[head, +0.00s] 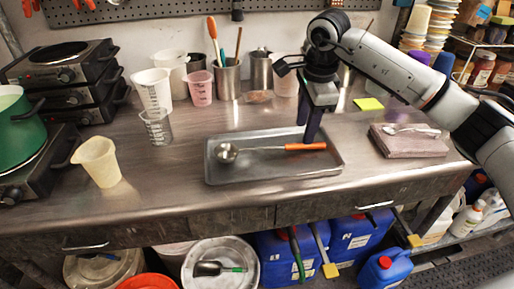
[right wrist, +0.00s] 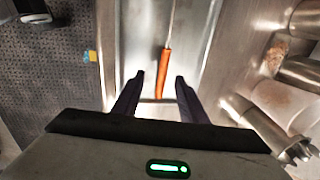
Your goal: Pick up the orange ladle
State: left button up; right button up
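The orange ladle lies in the grey metal tray (head: 220,176) on the steel bench. Its round metal bowl (head: 226,152) is at the left and its orange handle (head: 305,146) points right. My right gripper (head: 311,136) points down from above, close over the handle. In the right wrist view the gripper (right wrist: 160,80) is open, and the orange handle (right wrist: 164,70) shows between and beyond its two fingertips. I cannot tell the exact height gap. My left gripper is not in view.
Beakers (head: 157,127), a cream jug (head: 98,160) and tool cups (head: 227,79) stand left of and behind the tray. A folded cloth (head: 408,143) with a spoon lies to the right, near a yellow note (head: 368,104). Hot plates (head: 65,68) and a green pot (head: 18,130) are at far left.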

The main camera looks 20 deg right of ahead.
aim_at(299, 144)
jog(key=shift+w+d+f+p, duration=0.1)
jog(key=shift+w+f+p, duration=0.15)
jog(key=shift+f, duration=0.9)
jog(key=shift+w+d+f+p, duration=0.1)
jog(key=shift+w+f, duration=0.3)
jog(key=shift+f, duration=0.8)
jog(key=shift+w+f+p, duration=0.2)
jog(key=shift+w+f, duration=0.1)
jog(key=shift+f, duration=0.85)
grip_shut()
